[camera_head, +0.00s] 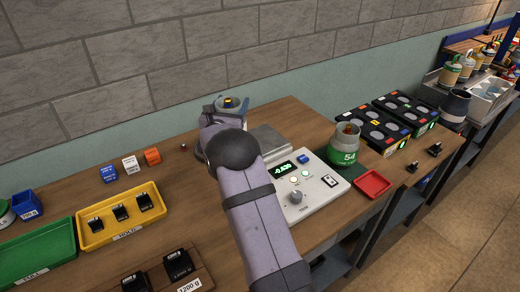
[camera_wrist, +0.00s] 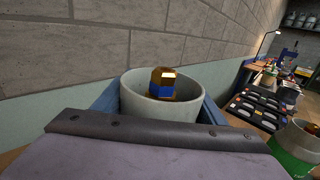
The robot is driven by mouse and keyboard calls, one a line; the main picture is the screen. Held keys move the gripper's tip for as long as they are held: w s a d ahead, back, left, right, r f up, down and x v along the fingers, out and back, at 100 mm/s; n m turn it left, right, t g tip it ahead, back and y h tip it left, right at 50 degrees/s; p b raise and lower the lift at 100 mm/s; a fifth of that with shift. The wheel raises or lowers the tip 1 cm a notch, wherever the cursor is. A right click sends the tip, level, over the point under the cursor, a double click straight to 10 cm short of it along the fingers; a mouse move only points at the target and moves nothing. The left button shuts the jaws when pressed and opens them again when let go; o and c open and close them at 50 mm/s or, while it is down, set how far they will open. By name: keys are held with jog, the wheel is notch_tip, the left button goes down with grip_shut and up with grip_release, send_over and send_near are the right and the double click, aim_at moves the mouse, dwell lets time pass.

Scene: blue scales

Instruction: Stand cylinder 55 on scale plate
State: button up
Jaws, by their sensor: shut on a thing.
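My gripper (camera_wrist: 162,108) is shut on a gas cylinder (camera_wrist: 140,104), with a blue jaw on each side of its pale grey collar. A brass valve with a blue band shows inside the collar. In the head view the top of this cylinder (camera_head: 226,104) shows behind my wrist; its body and number are hidden. It looks upright. The scale plate (camera_head: 268,141) is a grey metal square, partly covered by my arm. I cannot tell whether the cylinder touches the plate. The scale's panel (camera_head: 318,205) has a lit display with a negative reading.
A green cylinder marked 54 (camera_head: 344,156) stands right of the scale, beside a red tray (camera_head: 372,183). Black racks (camera_head: 372,131) stand behind it. A yellow tray (camera_head: 96,236) with black weights and a green tray (camera_head: 35,256) lie at left. A block wall runs along the back.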

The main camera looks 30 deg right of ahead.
jog(key=s+d+r+b, duration=0.2)
jog(key=d+r+b, duration=0.2)
jog(key=d+r, duration=0.5)
notch_tip(320, 180, down, 12)
jog(key=d+p, duration=0.2)
jog(key=p, duration=0.1)
dwell(0.4)
jog(key=o, duration=2.3)
jog(key=shift+f, duration=0.2)
jog(key=shift+c, duration=0.2)
jog(key=b+v, duration=0.4)
jog(key=v, duration=0.8)
jog(key=shift+r, duration=0.15)
